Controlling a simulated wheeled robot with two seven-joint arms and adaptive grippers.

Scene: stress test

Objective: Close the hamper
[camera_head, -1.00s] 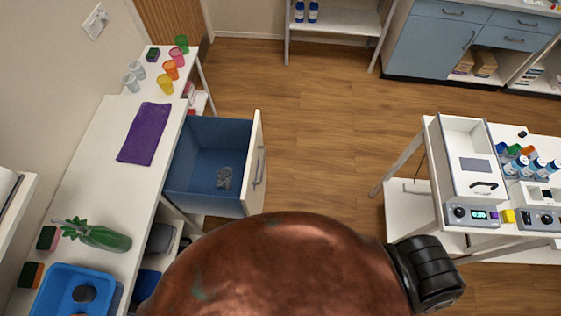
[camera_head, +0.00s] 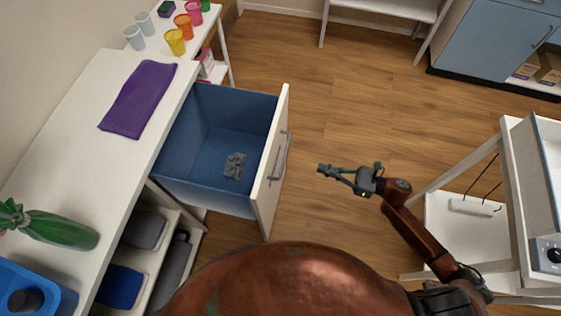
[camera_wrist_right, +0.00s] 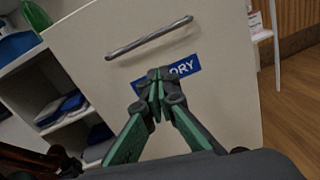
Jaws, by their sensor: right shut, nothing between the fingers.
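The hamper (camera_head: 271,175) is a pull-out drawer with a blue inside, a cream front and a grey bar handle (camera_head: 281,157). It stands open from the white counter at left, with a grey crumpled cloth (camera_head: 235,165) inside. My right gripper (camera_head: 322,170) is shut and empty, to the right of the front and apart from it in the head view. In the right wrist view the gripper (camera_wrist_right: 155,76) points at the front panel (camera_wrist_right: 215,100), below the handle (camera_wrist_right: 149,37), and covers part of a blue label reading "DRY". My left gripper is out of view.
Shelves with folded cloths (camera_head: 122,283) lie below. A white cart (camera_head: 455,235) stands right of my right arm. The wooden floor between is clear.

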